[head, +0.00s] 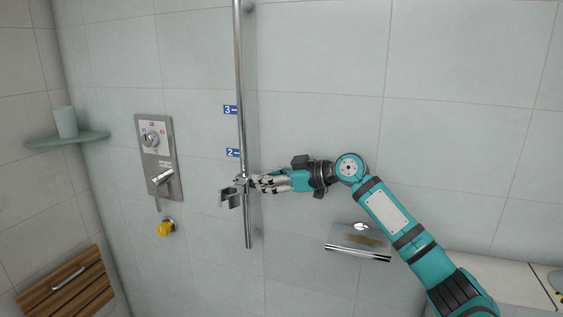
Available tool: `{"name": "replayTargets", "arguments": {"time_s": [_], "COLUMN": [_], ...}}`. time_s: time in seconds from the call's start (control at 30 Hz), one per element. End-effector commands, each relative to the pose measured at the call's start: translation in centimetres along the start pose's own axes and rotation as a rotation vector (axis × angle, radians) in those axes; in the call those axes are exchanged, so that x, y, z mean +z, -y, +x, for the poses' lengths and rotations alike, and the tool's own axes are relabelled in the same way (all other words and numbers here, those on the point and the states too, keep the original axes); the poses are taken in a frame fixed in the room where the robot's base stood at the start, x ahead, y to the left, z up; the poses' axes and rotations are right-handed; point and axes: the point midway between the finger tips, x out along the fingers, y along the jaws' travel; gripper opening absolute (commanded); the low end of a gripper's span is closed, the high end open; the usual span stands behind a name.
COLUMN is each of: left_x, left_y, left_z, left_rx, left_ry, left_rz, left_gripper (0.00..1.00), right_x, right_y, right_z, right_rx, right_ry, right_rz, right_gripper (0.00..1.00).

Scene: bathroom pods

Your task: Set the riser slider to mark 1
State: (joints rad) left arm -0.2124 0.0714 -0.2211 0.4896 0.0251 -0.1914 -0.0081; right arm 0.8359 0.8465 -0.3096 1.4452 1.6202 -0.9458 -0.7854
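The riser rail (241,80) is a chrome vertical bar on the tiled wall. Its slider (232,193), with a dark holder cradle on the left, sits on the bar a little below the blue mark 2 label (233,153). The mark 3 label (230,110) is higher up. No mark 1 label is visible. My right gripper (251,184) reaches in from the right with its fingertips at the slider. The fingers look close together, but whether they are shut on the slider is too small to tell. My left gripper is not in view.
Left of the rail are a metal control panel (151,133) with a lever and a yellow knob (165,229). A corner shelf (88,138) holds a cup (65,122); a wooden seat (75,290) is lower left.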

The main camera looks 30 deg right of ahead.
Motion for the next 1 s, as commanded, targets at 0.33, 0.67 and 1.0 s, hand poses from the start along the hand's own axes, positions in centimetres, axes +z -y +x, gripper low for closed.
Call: {"name": "replayTargets", "arguments": {"time_s": [0.33,0.67,1.0], "left_x": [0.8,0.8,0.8], "left_y": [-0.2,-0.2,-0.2], "left_z": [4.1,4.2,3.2], "left_rx": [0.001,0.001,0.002], "left_ry": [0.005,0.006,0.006], "left_rz": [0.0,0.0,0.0], "left_gripper": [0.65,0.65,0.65], "right_x": [5.5,5.7,4.5], "right_y": [0.1,0.0,0.1], "right_z": [1.2,1.2,1.1], "right_rx": [0.021,0.023,0.023], "right_ry": [0.003,0.003,0.001], "right_rz": [-0.001,-0.001,-0.003], "right_gripper": [0.0,0.0,0.0]}}
